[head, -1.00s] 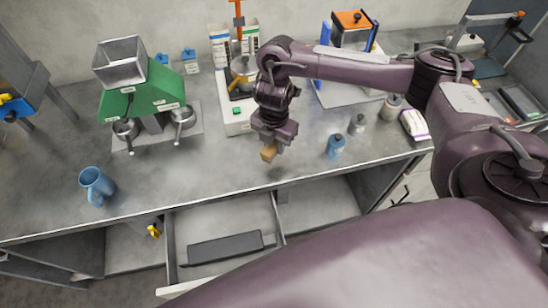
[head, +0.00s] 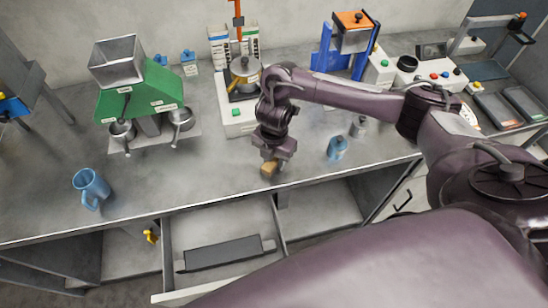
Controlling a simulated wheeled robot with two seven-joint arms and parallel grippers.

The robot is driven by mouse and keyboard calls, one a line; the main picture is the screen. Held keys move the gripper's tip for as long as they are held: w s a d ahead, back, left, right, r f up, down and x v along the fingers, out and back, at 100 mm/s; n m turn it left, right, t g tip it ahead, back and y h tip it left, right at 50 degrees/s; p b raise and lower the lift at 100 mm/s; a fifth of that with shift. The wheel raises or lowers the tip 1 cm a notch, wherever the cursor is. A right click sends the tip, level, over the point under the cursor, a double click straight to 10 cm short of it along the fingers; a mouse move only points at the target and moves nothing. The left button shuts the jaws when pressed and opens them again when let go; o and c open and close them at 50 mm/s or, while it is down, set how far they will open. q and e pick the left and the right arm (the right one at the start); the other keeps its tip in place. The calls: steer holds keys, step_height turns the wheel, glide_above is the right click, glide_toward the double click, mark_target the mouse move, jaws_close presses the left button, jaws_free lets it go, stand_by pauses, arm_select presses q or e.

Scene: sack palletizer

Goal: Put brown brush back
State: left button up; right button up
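My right gripper (head: 271,157) hangs over the front part of the bench, pointing down. It is shut on a small tan-brown piece, apparently the brown brush (head: 269,170). Only the lower part of the brush shows below the fingers, and no bristles can be made out. It is close to the bench top (head: 225,183), near the front edge; I cannot tell whether it touches. My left gripper is not in view.
An open drawer (head: 165,235) below the front edge holds a dark grey bar (head: 222,255). A blue bottle (head: 337,148) and a grey one (head: 358,127) stand right of my gripper.

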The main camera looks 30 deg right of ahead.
steer(key=shift+o, duration=1.3)
step_height(320, 180, up, 12)
steer(key=p, duration=0.3)
steer(key=shift+r+p, duration=0.2)
steer(key=shift+p, duration=0.15)
